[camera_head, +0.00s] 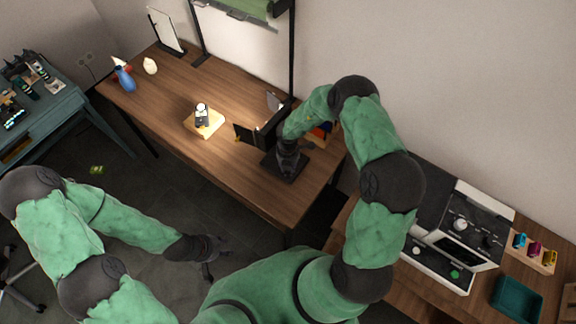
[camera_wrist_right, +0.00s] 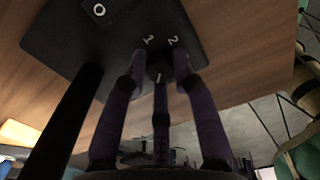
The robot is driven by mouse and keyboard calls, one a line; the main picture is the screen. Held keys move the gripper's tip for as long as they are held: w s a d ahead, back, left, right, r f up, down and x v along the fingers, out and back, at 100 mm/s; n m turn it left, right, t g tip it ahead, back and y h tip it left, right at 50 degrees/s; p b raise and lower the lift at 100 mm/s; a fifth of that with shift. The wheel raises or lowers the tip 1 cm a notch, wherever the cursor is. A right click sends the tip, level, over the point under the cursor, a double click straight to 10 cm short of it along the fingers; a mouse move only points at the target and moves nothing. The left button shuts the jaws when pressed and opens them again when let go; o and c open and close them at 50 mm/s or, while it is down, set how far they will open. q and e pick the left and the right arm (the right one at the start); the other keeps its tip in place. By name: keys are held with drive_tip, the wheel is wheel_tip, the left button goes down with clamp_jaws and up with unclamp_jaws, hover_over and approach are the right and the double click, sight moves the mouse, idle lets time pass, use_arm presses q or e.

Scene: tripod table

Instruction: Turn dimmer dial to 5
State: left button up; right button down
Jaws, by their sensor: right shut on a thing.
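The dimmer is a black square plate (camera_head: 297,170) at the right end of the wooden table in the head view. In the right wrist view the plate (camera_wrist_right: 62,38) shows white marks 0, 1 and 2; the 5 is not in view. The round dark dial (camera_wrist_right: 160,68) carries a short white line and sits between my right fingers. My right gripper (camera_wrist_right: 160,75) is shut on the dial, coming down on it from above; it also shows in the head view (camera_head: 287,165). My left gripper (camera_head: 213,257) is open and empty, off the table's front edge above the floor.
On the wooden table (camera_head: 180,110) stand a lit board with a small white figure (camera_head: 201,115), a blue vase (camera_head: 124,79) and a dark panel (camera_head: 262,135) close to my right gripper. A counter with an espresso machine (camera_head: 455,240) is at right.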

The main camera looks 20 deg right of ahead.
drive_tip(key=c, duration=1)
unclamp_jaws()
drive_tip(key=shift+r, duration=0.1)
wheel_tip(320, 180, up, 12)
drive_tip(key=shift+f, duration=0.1)
